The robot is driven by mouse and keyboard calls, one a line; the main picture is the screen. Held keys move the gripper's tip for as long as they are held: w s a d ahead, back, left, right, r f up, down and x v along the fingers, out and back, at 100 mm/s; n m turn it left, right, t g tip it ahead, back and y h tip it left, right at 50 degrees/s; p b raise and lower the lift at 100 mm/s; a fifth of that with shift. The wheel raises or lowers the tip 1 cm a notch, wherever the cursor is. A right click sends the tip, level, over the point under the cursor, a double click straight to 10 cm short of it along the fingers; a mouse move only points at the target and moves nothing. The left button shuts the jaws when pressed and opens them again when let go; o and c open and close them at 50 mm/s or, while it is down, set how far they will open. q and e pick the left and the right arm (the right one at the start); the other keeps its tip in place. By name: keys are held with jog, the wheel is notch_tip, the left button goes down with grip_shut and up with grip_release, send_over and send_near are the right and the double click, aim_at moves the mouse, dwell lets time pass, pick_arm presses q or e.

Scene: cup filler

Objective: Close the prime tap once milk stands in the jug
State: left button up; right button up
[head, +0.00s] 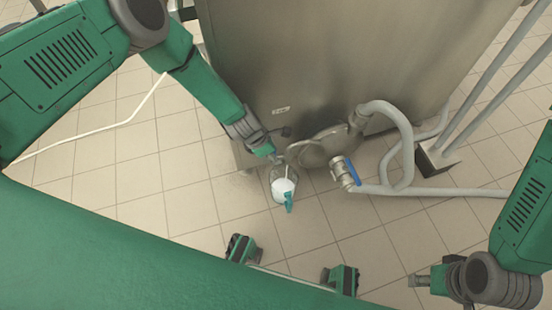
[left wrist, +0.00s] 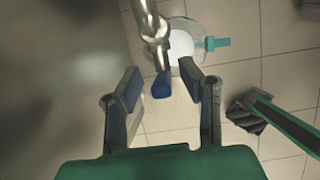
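The jug (head: 275,176) stands on the floor beside the steel machine, clear-walled with a teal handle (head: 288,201). White milk (head: 284,187) stands in it; a thin pale line above the milk may be a stream. In the left wrist view, the prime tap (left wrist: 151,22) is a steel pipe reaching over the jug (left wrist: 203,29), with a blue lever (left wrist: 161,85). My left gripper (head: 273,150) is at the tap; in the left wrist view its open fingers (left wrist: 160,76) stand either side of the lever, with visible gaps. My right gripper (head: 420,281) is low at right, away from everything; its opening is unclear.
The steel machine (head: 320,60) fills the upper middle. Right of the jug, a second valve with a blue handle (head: 353,172) sits on grey piping (head: 430,190). A white cable (head: 100,133) crosses the floor at left. Tiled floor (head: 330,230) around the jug is clear.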

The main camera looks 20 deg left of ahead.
pick_arm(q)
jog(key=shift+w+d+f, duration=0.15)
jog(key=shift+d+f, duration=0.45)
jog(key=shift+f, duration=0.15)
pick_arm(e)
jog(key=shift+d+f, duration=0.35)
jog(key=shift+f, duration=0.2)
pick_arm(q)
jog(key=shift+a, duration=0.15)
jog(key=shift+c, duration=0.8)
grip_shut()
pick_arm(e)
jog(key=shift+a+r, duration=0.1)
jog(key=shift+a, duration=0.1)
